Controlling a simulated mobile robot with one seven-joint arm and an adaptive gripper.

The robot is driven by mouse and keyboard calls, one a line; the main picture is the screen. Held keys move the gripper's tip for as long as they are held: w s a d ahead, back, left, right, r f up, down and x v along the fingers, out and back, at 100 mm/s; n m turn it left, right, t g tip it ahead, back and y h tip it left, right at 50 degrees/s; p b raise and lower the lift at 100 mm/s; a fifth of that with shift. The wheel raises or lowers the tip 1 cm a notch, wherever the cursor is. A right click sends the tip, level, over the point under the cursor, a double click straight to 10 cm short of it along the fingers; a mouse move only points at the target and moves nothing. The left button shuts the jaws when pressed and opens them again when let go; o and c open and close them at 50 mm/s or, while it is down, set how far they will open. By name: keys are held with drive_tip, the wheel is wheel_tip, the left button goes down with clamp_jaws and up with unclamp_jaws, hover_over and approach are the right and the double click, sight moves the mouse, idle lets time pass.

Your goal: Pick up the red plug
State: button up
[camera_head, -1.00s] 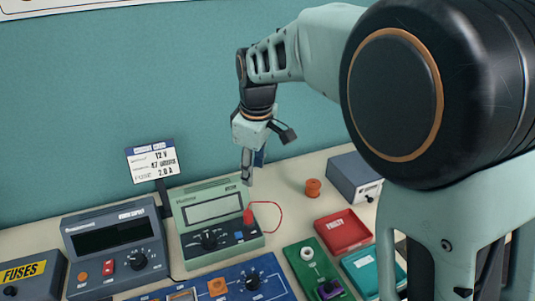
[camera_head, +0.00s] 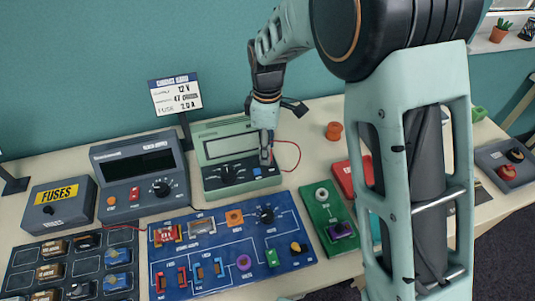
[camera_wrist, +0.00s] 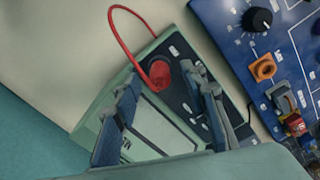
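The red plug (camera_wrist: 160,74) sits upright in the front of the green multimeter (camera_head: 215,182), with a thin red lead (camera_wrist: 128,22) curving away from it. In the head view the plug is mostly hidden by my gripper (camera_head: 267,150), which points down over the meter's right part. In the wrist view my gripper (camera_wrist: 161,80) is open, with one finger on each side of the plug. I see gaps between the plug and both fingers.
A blue circuit panel (camera_head: 200,240) lies in front of the meter, and a dark grey supply (camera_head: 138,190) stands to its left. A green module (camera_head: 325,212), an orange spool (camera_head: 333,131) and a red tray (camera_head: 345,179) are to the right. A sign (camera_head: 176,95) stands behind.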

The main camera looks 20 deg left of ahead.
drive_tip(key=shift+f, duration=0.8)
drive_tip(key=shift+c, duration=0.6)
clamp_jaws()
drive_tip(key=shift+r, duration=0.15)
